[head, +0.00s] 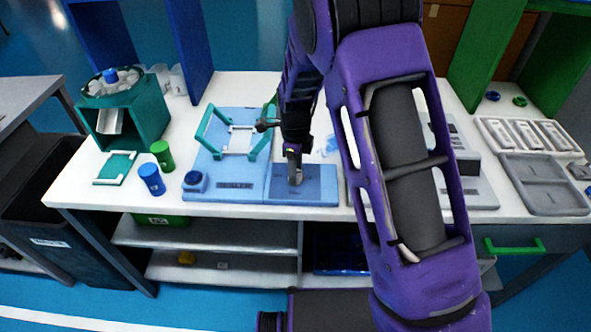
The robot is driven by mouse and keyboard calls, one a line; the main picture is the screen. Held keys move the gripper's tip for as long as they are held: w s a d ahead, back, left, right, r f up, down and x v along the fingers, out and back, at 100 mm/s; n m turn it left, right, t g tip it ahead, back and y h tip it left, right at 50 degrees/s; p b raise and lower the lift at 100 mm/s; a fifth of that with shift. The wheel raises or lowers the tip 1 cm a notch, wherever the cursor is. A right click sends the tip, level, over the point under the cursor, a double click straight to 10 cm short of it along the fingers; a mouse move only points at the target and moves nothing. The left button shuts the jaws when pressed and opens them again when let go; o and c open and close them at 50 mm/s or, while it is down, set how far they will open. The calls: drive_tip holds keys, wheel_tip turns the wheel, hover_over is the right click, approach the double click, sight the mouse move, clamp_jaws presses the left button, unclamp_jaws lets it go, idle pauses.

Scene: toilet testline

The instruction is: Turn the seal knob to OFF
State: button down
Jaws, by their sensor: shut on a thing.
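My gripper (294,168) points down at the right part of the light blue station on the white bench. It is shut on a small grey knob (296,181), which looks like the seal knob and stands on the darker blue panel (318,189). The fingers and wrist hide most of the knob. I cannot tell which way the knob points, and no OFF mark is readable at this size. A dark label plate (234,186) lies on the station left of the panel.
A teal and white frame (240,140) stands on the station's left part, close to my wrist. A blue button box (195,181), a blue cup (151,179) and a green cup (162,155) stand further left. Grey trays (545,200) lie at right. My purple arm covers the bench's middle.

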drive_tip(key=shift+n, duration=0.3)
drive_tip(key=n, duration=0.3)
drive_tip(key=shift+n, duration=0.3)
drive_tip(key=n, duration=0.3)
drive_tip(key=shift+n, duration=0.3)
drive_tip(key=n+b, duration=0.1)
drive_tip(key=n, duration=1.3)
drive_tip(key=shift+n, duration=0.3)
drive_tip(key=n, duration=0.3)
drive_tip(key=shift+n, duration=0.3)
drive_tip(key=shift+n+p, duration=0.3)
drive_tip(key=shift+n, duration=1.6)
